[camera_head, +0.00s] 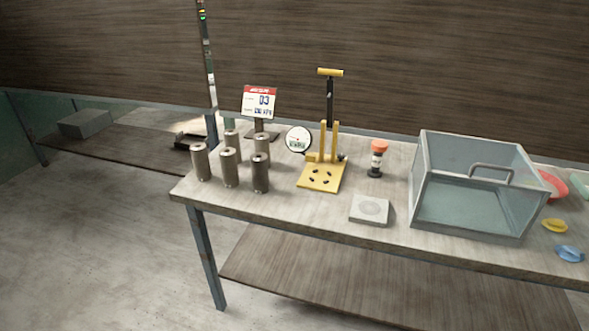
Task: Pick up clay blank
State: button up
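Several brown-grey upright cylinders stand in a group at the left end of the table. They look like the clay blanks, but I cannot be sure. One stands at the front right of the group (260,175) and looks darker. Others are a front middle cylinder (229,169), a left cylinder (200,163) and two partly hidden ones behind. A pale square block with a round mark on top (370,210) lies near the table's front edge. My gripper is not in view.
The table (300,218) also holds a yellow fixture with a black pump-like post (321,178), a round dial (298,139), a sign (260,102), a red-topped canister (376,160) and a clear-walled bin (465,215). Coloured pieces lie at far right. A low shelf (120,150) stands left.

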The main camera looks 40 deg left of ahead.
aim_at(259, 163)
jog(key=z, duration=0.95)
jog(key=k, duration=1.7)
jog(key=u, duration=2)
jog(key=i, duration=1)
jog(key=u, duration=0.05)
